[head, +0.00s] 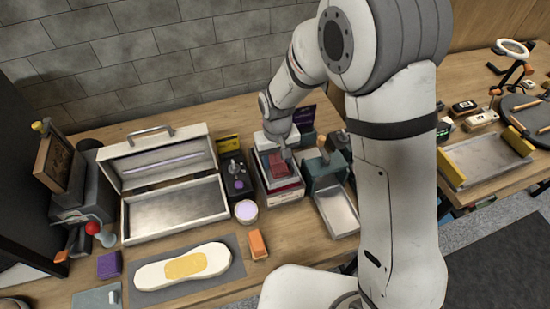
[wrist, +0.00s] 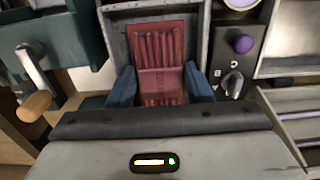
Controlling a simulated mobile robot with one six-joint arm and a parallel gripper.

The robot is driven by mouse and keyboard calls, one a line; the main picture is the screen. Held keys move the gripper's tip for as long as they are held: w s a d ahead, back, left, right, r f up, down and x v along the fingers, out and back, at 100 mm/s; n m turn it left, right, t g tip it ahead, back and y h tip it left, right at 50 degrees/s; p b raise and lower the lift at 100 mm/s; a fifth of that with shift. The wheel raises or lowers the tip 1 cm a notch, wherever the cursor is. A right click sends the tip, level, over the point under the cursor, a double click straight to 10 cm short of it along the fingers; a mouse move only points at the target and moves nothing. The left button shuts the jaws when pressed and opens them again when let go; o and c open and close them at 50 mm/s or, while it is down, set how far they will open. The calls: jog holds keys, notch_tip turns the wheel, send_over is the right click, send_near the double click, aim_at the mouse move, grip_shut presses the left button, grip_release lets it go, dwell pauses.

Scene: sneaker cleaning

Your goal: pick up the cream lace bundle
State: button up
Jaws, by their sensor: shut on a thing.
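My gripper (wrist: 163,88) shows two blue fingers on either side of a dark red bundle (wrist: 160,50) with long strands and a band across it, and is shut on it. The bundle lies in a grey open-topped box (wrist: 116,42). In the head view my gripper (head: 285,153) is low over this box, and the red bundle (head: 279,168) shows just below it. I cannot make out a cream lace bundle in either view.
A metal case with its lid up (head: 178,209) stands left of the box. A black unit with a purple knob (head: 238,181) and a round jar (head: 246,211) sit between them. A green device with a metal tray (head: 338,213) is close on the right.

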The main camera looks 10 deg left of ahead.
aim_at(277, 161)
notch_tip(277, 161, up, 3)
jog(key=shift+s+r+p, duration=0.1)
jog(key=shift+r+p, duration=0.05)
jog(key=shift+p, duration=0.55)
jog(key=s+d+b, duration=0.2)
jog(key=s+d, duration=0.7)
jog(key=s, duration=0.6)
jog(key=shift+d+f+b, duration=0.2)
jog(key=shift+b, duration=0.15)
